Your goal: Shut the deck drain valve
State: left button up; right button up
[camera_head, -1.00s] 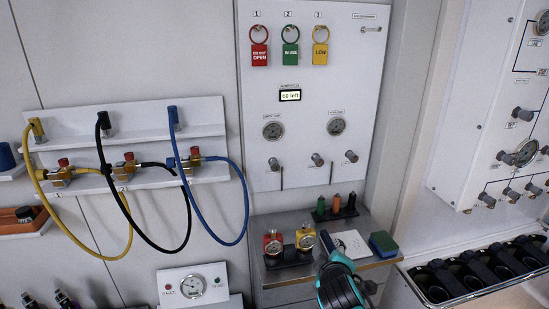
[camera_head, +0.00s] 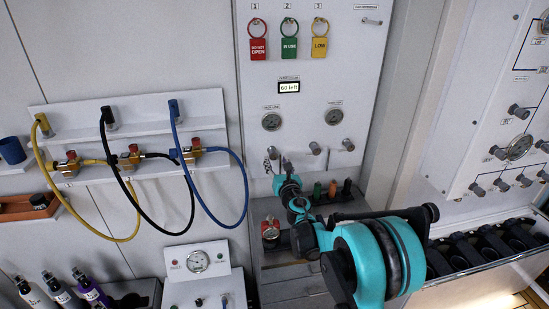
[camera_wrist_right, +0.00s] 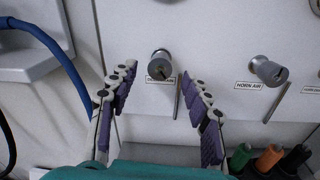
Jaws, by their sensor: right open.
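The white panel (camera_head: 300,90) carries a row of round grey valve knobs. The left knob (camera_wrist_right: 160,62) stands between the fingers of my right gripper (camera_wrist_right: 158,84), with free space on both sides; its label is partly hidden. The gripper also shows in the head view (camera_head: 277,163), in front of that left knob. It is open and empty, its purple-padded fingers spread. A middle knob (camera_head: 315,148), labelled HORN AIR in the wrist view (camera_wrist_right: 268,69), and a right knob (camera_head: 348,145) stand beside it. I cannot read a deck drain label. My left gripper is out of view.
Gauges, a "60 left" display (camera_head: 289,87) and red, green and yellow tags (camera_head: 289,48) are above the knobs. A second valve panel (camera_head: 490,130) stands at right. Coloured hoses (camera_head: 232,155) hang at left.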

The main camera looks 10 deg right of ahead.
aim_at(274, 156)
jog(key=shift+w, duration=1.85)
jog(key=shift+c, duration=0.4)
jog(key=shift+a, duration=0.1)
grip_shut()
jog(key=shift+m, duration=0.3)
